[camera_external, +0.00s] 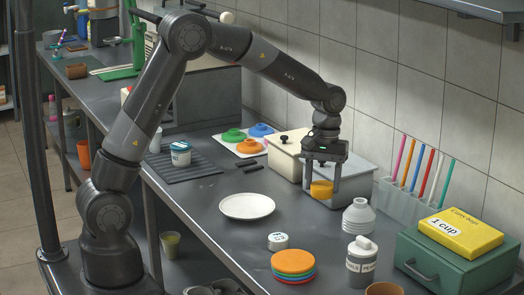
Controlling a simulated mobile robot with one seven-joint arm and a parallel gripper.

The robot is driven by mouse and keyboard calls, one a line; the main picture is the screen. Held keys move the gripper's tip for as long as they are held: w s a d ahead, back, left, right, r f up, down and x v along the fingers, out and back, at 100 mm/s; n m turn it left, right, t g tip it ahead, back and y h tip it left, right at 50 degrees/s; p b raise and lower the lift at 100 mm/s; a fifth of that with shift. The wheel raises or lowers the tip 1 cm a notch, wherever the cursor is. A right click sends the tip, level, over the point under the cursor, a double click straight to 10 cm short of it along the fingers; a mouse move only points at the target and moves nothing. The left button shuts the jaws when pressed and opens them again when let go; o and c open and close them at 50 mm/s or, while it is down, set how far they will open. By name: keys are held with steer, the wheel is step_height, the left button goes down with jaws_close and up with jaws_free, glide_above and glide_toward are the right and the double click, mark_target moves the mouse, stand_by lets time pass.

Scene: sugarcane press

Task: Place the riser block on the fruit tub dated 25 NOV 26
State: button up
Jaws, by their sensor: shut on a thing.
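My gripper (321,191) points down in front of the grey metal bin, shut on a small orange-yellow block (321,190). The block is round-looking and may be the riser block; no other thing in view clearly fits that name. The block appears held above the counter, though its exact height is hard to tell. A white and blue tub (181,154) stands upright on the dark ribbed mat at the left, well apart from my gripper. Its print is too small to read, so I cannot tell whether it bears the date 25 NOV 26.
A cream bin with a black-knobbed lid (284,157) and a grey metal bin (352,180) stand by the wall. A white plate (247,206), a small white labelled item (278,241), stacked coloured discs (293,262) and bottles occupy the front. A green box (455,262) stands at right.

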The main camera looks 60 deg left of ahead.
steer(key=w+a+r+n+t, duration=0.1)
steer(key=a+r+n+t, duration=0.15)
steer(key=a+n, duration=2.05)
steer(key=n, duration=0.3)
glide_above(185, 144)
steer(key=f, duration=0.3)
steer(key=shift+s+d+f+y, duration=0.3)
steer(key=shift+s+f+y, duration=0.05)
steer(key=shift+f+y, duration=0.05)
steer(key=shift+a+f, duration=0.1)
steer(key=shift+a, duration=0.1)
steer(key=shift+s+f, duration=0.1)
steer(key=shift+f, duration=1.9)
steer(key=shift+f, duration=0.1)
